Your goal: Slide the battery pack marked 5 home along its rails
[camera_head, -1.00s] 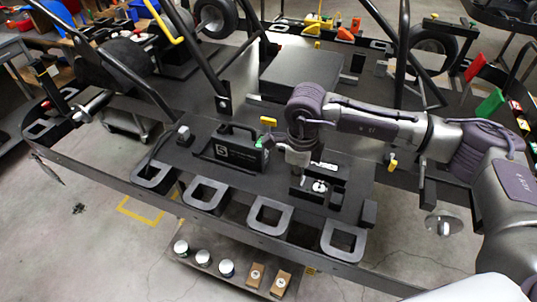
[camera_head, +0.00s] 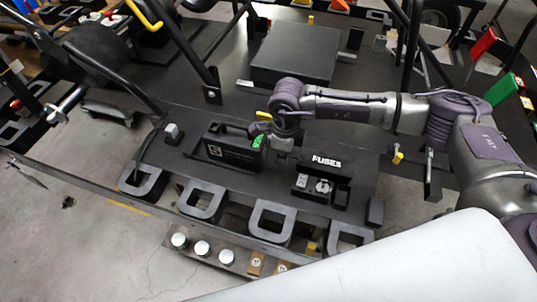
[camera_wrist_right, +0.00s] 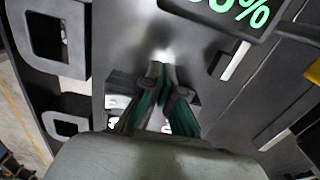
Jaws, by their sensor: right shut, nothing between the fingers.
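The battery pack marked 5 (camera_head: 231,152) is a black box with a handle, standing on the black deck left of centre in the head view. A green display shows at its right end, and its lower edge with green "%" shows at the top of the right wrist view (camera_wrist_right: 228,8). My right gripper (camera_head: 278,157) points down just right of the pack's right end. In the right wrist view its fingers (camera_wrist_right: 159,72) are shut together and empty, near the pack. I cannot tell whether they touch it. The rails are not clearly visible. My left gripper is not in view.
A FUSES box (camera_head: 323,183) stands close right of my right gripper. Black square loops (camera_head: 202,199) line the deck's front edge. A flat black box (camera_head: 296,55) lies behind my arm. Black frame tubes (camera_head: 199,55) rise behind the pack.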

